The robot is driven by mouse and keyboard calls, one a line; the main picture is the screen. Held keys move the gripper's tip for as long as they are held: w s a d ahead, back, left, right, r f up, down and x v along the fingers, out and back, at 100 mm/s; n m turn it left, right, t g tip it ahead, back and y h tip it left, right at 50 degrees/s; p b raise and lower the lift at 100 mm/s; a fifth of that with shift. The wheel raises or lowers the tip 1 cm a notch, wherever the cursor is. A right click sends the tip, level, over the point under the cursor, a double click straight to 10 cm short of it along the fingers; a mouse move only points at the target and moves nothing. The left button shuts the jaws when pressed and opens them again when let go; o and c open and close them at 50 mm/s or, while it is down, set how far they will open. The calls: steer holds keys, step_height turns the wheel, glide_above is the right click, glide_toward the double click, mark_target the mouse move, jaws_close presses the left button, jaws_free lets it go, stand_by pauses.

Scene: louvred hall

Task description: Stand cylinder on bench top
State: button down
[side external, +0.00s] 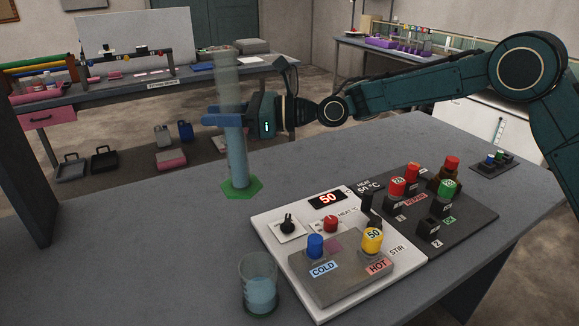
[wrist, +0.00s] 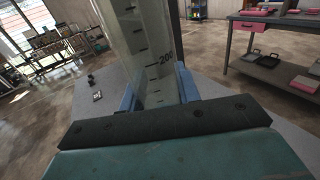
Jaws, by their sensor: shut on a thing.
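A tall graduated cylinder (side external: 236,155) of clear material, with blue liquid in its lower part and a green six-sided foot (side external: 240,189), is upright over the grey bench top (side external: 160,240). The foot appears at the bench surface; I cannot tell whether it touches. My gripper (side external: 226,117) comes from the right, level, with its blue fingers shut around the cylinder at about mid-height. In the wrist view the cylinder's wall with a 200 mark (wrist: 150,60) stands between the blue fingers (wrist: 158,92); its foot is hidden there.
A beaker of blue liquid (side external: 259,285) stands at the front. A white heating and stirring panel (side external: 275,222) with blue and yellow bottles lies right of the cylinder, beside a dark panel (side external: 465,215) with red and green capped bottles. Bench left of the cylinder is clear.

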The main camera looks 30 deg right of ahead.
steer(key=s+a+r, duration=0.3)
steer(key=a, duration=0.4)
steer(key=s+a+r, duration=0.3)
steer(key=a+r, duration=0.1)
steer(key=a, duration=0.4)
step_height(320, 180, down, 16)
steer(key=shift+w, duration=0.15)
steer(key=shift+d+f, duration=0.1)
steer(key=shift+f, duration=2.15)
steer(key=c, duration=1)
jaws_free()
steer(key=shift+v, duration=6)
